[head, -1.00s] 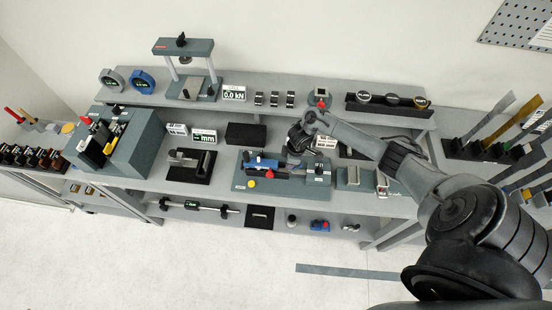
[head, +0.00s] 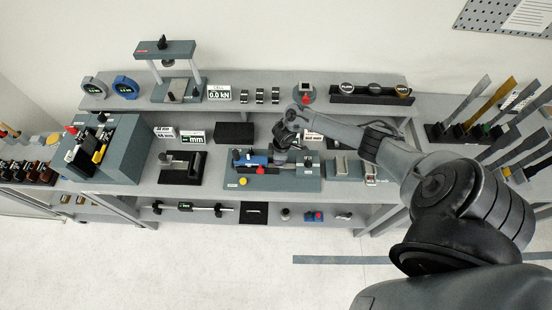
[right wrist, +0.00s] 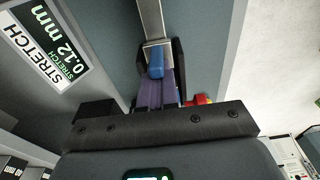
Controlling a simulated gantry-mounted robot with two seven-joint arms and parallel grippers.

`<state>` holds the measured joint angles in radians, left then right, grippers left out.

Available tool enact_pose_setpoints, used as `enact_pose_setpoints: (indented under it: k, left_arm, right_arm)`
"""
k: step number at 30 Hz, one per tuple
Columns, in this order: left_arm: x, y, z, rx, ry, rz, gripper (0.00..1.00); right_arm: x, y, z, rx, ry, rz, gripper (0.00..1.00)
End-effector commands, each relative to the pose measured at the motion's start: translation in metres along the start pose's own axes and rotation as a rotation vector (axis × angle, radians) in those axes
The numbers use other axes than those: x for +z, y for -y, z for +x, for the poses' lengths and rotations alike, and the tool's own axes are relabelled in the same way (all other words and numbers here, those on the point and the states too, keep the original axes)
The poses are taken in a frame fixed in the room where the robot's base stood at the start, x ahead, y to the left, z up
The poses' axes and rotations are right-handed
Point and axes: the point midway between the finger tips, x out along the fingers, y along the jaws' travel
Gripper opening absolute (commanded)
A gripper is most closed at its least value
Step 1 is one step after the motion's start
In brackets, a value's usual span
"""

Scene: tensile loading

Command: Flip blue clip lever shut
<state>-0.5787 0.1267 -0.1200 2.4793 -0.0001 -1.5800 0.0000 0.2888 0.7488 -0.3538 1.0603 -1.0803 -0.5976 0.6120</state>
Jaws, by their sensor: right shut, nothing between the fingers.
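The test fixture (head: 302,185) is a blue-grey plate on the bench, with a metal strip along it. A blue clip part (head: 252,160) stands at its left side. My right gripper (head: 281,158) is over the plate, just right of the blue part, and points down. In the right wrist view the gripper (right wrist: 158,92) shows as two purplish fingers pressed together and empty. A blue lever (right wrist: 155,64) lies just beyond their tips, in line with the strip (right wrist: 152,20). Contact between tips and lever cannot be told. My left gripper is out of view.
A red knob (right wrist: 202,99) shows beside the fingers. A stretch display (right wrist: 48,48) reads 0.12 mm. A black block (head: 234,132) stands behind the fixture, and a dark stand (head: 182,168) is to its left. The bench front edge is close.

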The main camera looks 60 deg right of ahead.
Motion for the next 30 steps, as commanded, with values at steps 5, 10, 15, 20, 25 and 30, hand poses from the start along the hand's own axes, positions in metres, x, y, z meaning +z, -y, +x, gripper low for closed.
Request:
enact_pose_setpoints:
  k: [5,10,15,20,25,30]
  left_arm:
    - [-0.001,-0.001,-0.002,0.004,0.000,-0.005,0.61]
    - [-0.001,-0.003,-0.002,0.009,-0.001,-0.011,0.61]
    - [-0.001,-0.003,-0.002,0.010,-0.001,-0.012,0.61]
    - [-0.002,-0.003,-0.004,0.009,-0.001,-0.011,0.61]
    - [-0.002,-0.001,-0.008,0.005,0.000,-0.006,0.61]
    - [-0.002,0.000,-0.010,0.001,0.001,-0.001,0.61]
  right_arm:
    - [0.006,0.001,0.001,-0.001,0.002,0.000,0.00]
    - [0.006,0.001,0.002,-0.002,0.003,-0.001,0.00]
    - [0.007,0.001,0.000,-0.001,0.005,-0.001,0.00]
    - [0.006,0.000,-0.012,-0.001,0.003,-0.002,0.00]
    - [0.004,-0.001,-0.040,0.001,0.000,-0.003,0.00]
    - [0.004,-0.001,-0.069,0.002,-0.002,-0.002,0.00]
